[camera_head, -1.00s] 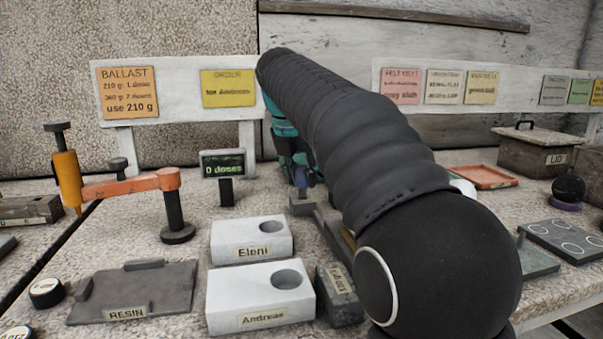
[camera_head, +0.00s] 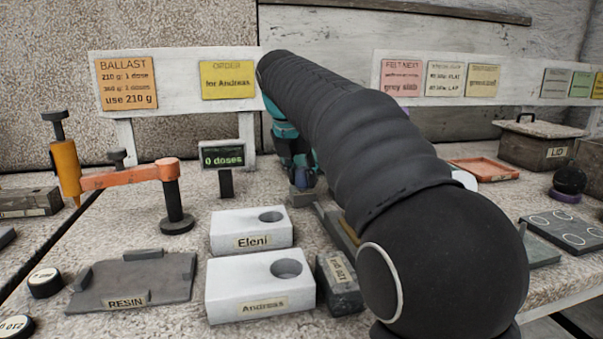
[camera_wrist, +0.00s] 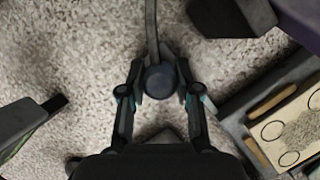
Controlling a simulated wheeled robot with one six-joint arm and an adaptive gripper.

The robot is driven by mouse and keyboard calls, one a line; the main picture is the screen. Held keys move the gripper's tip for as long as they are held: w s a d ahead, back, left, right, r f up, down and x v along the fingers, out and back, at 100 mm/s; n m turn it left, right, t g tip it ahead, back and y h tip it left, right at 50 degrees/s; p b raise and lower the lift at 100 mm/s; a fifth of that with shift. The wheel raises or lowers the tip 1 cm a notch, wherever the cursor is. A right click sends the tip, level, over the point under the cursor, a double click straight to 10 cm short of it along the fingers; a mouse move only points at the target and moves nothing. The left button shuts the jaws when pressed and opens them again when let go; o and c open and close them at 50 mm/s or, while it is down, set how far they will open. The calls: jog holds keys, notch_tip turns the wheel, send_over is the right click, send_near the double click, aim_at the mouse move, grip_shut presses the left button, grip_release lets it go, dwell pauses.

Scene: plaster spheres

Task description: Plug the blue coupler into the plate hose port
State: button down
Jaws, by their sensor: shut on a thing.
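In the wrist view, the blue coupler (camera_wrist: 160,82) is a round dark blue piece between the two fingers. My gripper (camera_wrist: 160,90) is shut on it. A dark hose (camera_wrist: 152,30) runs from it toward the top edge. In the head view, my gripper (camera_head: 303,178) is small and partly behind my arm, low over the table. It is right at a small grey block (camera_head: 300,199), and the coupler is mostly hidden there. I cannot tell whether this block is the plate hose port, nor whether the coupler is seated in it.
A dose display (camera_head: 222,157) is left of my gripper, with an orange clamp arm (camera_head: 130,176) farther left. A tray with a pale ringed card (camera_wrist: 296,130) lies at right in the wrist view.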

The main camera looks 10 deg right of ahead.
jog(key=shift+f, duration=0.3)
jog(key=c, duration=0.7)
grip_release()
jog(key=shift+c, duration=0.2)
jog(key=shift+r, duration=0.15)
jog(key=shift+r+p, duration=1)
jog(key=shift+r, duration=0.9)
jog(key=shift+a, duration=0.1)
